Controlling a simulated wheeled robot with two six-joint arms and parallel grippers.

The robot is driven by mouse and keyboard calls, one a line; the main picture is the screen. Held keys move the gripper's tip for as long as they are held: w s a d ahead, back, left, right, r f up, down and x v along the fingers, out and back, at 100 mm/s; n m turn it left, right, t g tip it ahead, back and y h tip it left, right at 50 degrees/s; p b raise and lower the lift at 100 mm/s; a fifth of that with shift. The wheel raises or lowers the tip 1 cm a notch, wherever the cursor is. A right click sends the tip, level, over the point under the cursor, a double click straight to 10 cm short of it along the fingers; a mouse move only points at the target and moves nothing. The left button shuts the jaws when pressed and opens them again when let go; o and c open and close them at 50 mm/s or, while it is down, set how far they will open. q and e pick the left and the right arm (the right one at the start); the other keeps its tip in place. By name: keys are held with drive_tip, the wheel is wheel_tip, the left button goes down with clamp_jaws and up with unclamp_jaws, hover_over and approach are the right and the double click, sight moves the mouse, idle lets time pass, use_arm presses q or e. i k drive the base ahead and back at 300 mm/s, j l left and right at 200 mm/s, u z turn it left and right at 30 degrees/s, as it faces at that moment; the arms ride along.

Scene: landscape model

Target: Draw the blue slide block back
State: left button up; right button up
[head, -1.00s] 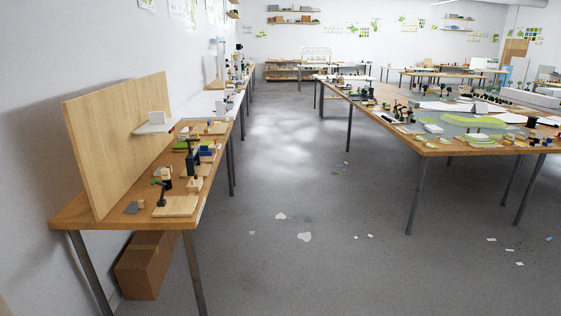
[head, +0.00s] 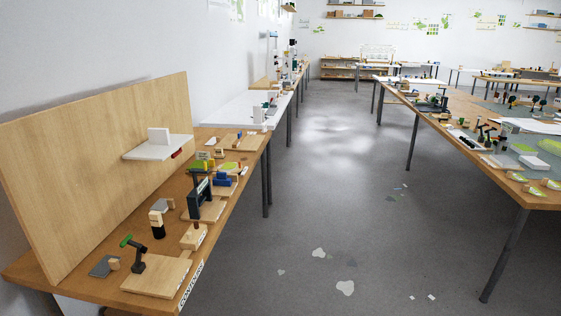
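A small blue block (head: 225,181) sits on a wooden board among other small models on the long wooden table (head: 127,297) at the left. It is small at this distance, and I cannot tell how it is seated on its base or which way it slides. A dark upright frame (head: 203,198) stands just in front of it and to its left. Neither of my grippers shows in the head view.
A tall wooden panel (head: 90,180) with a white shelf (head: 158,146) stands along the wall side of the table. Grey floor (head: 330,220) is open to the right, with scattered scraps. Another model table (head: 505,178) stands beyond.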

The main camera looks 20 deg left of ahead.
sight(221, 180)
drive_tip(key=i+u, duration=0.1)
drive_tip(key=i, duration=0.45)
drive_tip(key=i+l+u, duration=0.1)
drive_tip(key=i, duration=0.45)
drive_tip(key=i+l+u, duration=0.1)
drive_tip(key=i, duration=0.5)
